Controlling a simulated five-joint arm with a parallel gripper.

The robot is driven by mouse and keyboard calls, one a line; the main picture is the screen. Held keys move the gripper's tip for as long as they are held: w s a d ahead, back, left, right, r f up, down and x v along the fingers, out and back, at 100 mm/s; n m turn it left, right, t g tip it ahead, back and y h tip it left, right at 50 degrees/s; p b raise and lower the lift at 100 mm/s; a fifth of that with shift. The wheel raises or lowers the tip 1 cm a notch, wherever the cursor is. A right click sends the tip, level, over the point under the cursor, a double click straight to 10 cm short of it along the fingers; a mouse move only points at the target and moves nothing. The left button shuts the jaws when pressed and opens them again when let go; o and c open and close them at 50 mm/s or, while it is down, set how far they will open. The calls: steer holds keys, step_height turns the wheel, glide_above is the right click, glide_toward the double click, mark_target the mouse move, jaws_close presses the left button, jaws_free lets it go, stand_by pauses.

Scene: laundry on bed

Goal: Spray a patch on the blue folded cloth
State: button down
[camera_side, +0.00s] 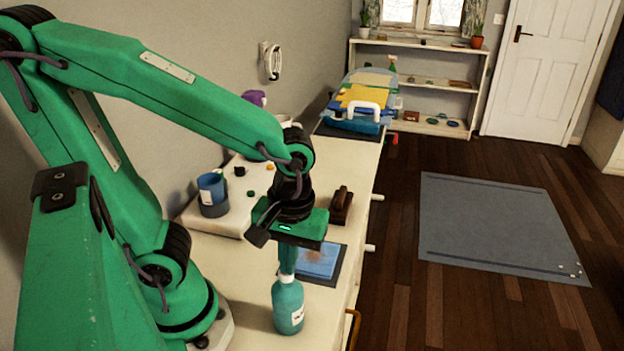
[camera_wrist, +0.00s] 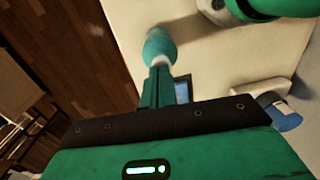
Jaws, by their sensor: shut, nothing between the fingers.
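A teal spray bottle (camera_side: 288,308) with a white label stands upright near the front of the counter. It also shows in the wrist view (camera_wrist: 159,45), just past my fingertips. My gripper (camera_side: 287,266) points down right above the bottle, with its fingers shut and empty. Whether the fingertips touch the bottle's top, I cannot tell. The blue folded cloth (camera_side: 322,261) lies flat on a dark mat just behind and right of the bottle. A brownish patch shows on the cloth, and my gripper hides part of it.
A dark brown block-like object (camera_side: 341,206) sits behind the cloth. A blue container (camera_side: 212,192) stands on a pale board at left. The counter's right edge drops to the wooden floor.

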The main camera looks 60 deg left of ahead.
mark_target(297, 284)
steer(key=shift+s+f, duration=0.15)
steer(key=shift+f, duration=0.05)
step_height(297, 284, up, 14)
steer(key=w, duration=0.1)
steer(key=shift+w+d+r, duration=0.15)
steer(key=shift+d+r, duration=0.05)
steer(key=shift+d, duration=0.15)
steer(key=shift+a+f, duration=0.1)
stand_by(0.8)
steer(key=w+a+f+m+t, duration=0.2)
steer(key=a+f+m+t, duration=0.2)
steer(key=m, duration=0.5)
steer(key=a+t, duration=0.2)
steer(key=a, duration=0.1)
steer(key=shift+w+a+f, duration=0.25)
steer(key=shift+w+a, duration=0.1)
